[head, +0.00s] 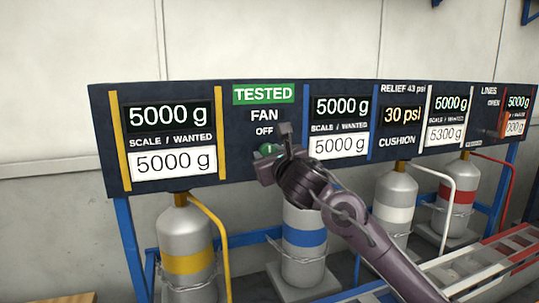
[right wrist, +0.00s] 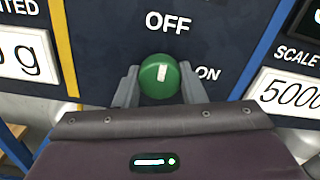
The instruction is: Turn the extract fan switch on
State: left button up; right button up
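The extract fan switch is a round green knob (right wrist: 161,77) with a white mark, on the dark panel under the FAN label. In the right wrist view the mark points up toward the word OFF; the word ON stands to its right. The knob also shows in the head view (head: 268,149), partly covered by my right gripper (head: 274,152). In the right wrist view the two fingers of my right gripper (right wrist: 160,83) stand on either side of the knob, very close to it. I cannot tell whether they press on it. My left gripper is not in view.
The dark panel (head: 242,133) carries several displays, a green TESTED sign (head: 263,94) and upright yellow and blue strips. Below it stand several grey cylinders, one with a yellow band (head: 187,264) and a yellow hose. A red and white rack (head: 490,262) is at the lower right.

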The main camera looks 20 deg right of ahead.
jog(key=shift+c, duration=0.9)
jog(key=shift+m, duration=0.3)
jog(key=m+b, duration=0.1)
jog(key=m, duration=0.1)
jog(key=shift+f+m, duration=0.1)
jog(key=shift+m, duration=0.3)
jog(key=m+b, duration=0.1)
jog(key=m, duration=0.4)
jog(key=shift+a, duration=0.1)
jog(key=m, duration=0.5)
jog(key=shift+m, duration=2.2)
jog(key=o, duration=1)
